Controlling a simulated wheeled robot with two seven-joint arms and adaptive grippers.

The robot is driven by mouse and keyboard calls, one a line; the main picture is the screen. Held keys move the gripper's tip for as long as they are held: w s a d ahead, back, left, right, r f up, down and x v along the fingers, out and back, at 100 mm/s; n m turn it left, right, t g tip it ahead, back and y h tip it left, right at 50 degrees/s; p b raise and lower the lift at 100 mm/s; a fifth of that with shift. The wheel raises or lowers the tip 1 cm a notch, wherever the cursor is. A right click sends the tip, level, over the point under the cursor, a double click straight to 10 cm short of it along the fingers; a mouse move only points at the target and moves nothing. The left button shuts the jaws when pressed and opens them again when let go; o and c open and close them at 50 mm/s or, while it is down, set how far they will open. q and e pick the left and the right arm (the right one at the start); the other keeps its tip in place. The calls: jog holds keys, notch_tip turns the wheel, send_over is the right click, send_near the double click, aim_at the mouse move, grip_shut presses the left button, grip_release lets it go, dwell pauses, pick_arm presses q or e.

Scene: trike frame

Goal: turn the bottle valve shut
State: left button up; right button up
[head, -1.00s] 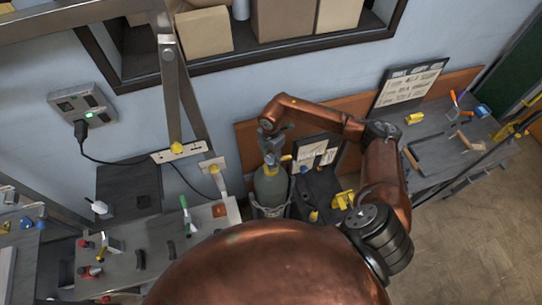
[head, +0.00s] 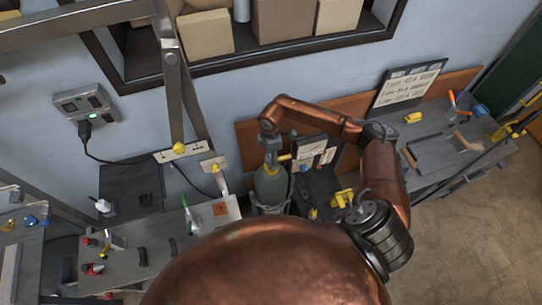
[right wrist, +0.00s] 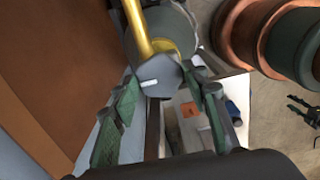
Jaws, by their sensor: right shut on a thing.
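The grey-green gas bottle (head: 271,187) stands upright against the wall, beside the low bench. Its valve knob shows in the right wrist view as a dark faceted knob (right wrist: 160,78) with a white mark, by a brass-yellow stem. My right gripper (head: 270,148) reaches down onto the top of the bottle. In the right wrist view my right gripper (right wrist: 163,100) has its green-padded fingers on both sides of the knob, shut on it. The far sides of the knob are hidden. My left gripper is not in view.
A bench (head: 165,240) with small tools and fittings lies to the left of the bottle. A dark stand with yellow parts (head: 342,198) is close on its right. Another workbench (head: 440,150) is farther right, with open floor (head: 470,240) in front.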

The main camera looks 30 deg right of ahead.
jog(key=shift+w+r, duration=0.1)
jog(key=o, duration=1.2)
jog(key=shift+c, duration=0.2)
notch_tip(320, 180, up, 12)
